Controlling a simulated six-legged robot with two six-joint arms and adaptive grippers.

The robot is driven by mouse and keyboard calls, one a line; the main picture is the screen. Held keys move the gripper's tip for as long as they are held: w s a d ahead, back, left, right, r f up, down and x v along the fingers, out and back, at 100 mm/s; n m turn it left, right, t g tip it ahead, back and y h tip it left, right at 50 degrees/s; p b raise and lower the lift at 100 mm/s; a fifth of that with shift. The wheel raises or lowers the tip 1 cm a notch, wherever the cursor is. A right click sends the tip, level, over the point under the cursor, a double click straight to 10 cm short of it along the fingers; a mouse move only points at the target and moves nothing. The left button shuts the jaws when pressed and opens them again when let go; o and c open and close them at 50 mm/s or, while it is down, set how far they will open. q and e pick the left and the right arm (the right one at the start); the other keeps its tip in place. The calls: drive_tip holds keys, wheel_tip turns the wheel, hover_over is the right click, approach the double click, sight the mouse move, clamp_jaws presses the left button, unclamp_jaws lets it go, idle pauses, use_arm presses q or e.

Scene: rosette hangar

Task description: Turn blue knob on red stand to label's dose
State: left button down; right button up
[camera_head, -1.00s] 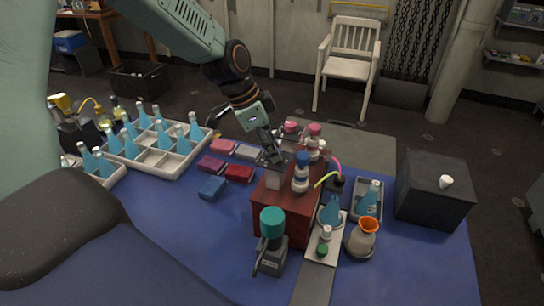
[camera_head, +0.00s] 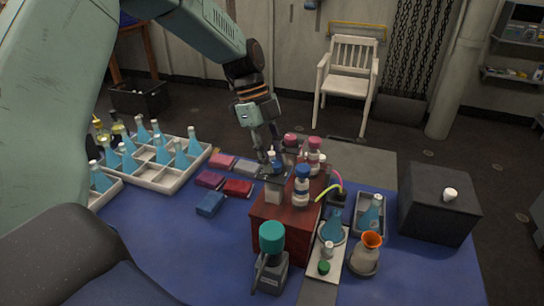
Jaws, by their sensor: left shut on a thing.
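The red stand (camera_head: 283,229) stands on the blue-topped table and bears several white bottles with coloured tops. The front right bottle has a blue top (camera_head: 302,172); the two at the back have pink-red tops (camera_head: 291,140). My left gripper (camera_head: 272,170) comes down from above onto the front left bottle (camera_head: 274,193). It is shut on that bottle's blue knob (camera_head: 272,156), which shows only in part between the fingers. The label's writing is too small to read. My right gripper is out of view.
A teal-topped device (camera_head: 272,238) stands close in front of the stand. A pale tray with a flask and an orange-rimmed jar (camera_head: 366,255) stand to its right. A dark box (camera_head: 437,204) is further right. Coloured boxes (camera_head: 210,204) and a bottle crate (camera_head: 155,178) are to the left.

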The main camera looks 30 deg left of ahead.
use_arm(q)
drive_tip(key=shift+w+r+m+g, duration=0.15)
drive_tip(key=shift+m+g, duration=0.15)
drive_tip(key=shift+m, duration=0.6)
drive_tip(key=c, duration=1)
unclamp_jaws()
drive_tip(key=v, duration=1.1)
drive_tip(key=shift+w+r, duration=0.15)
drive_tip(key=shift+r, duration=0.3)
drive_tip(key=shift+f+y, duration=0.1)
drive_tip(key=shift+y, duration=0.2)
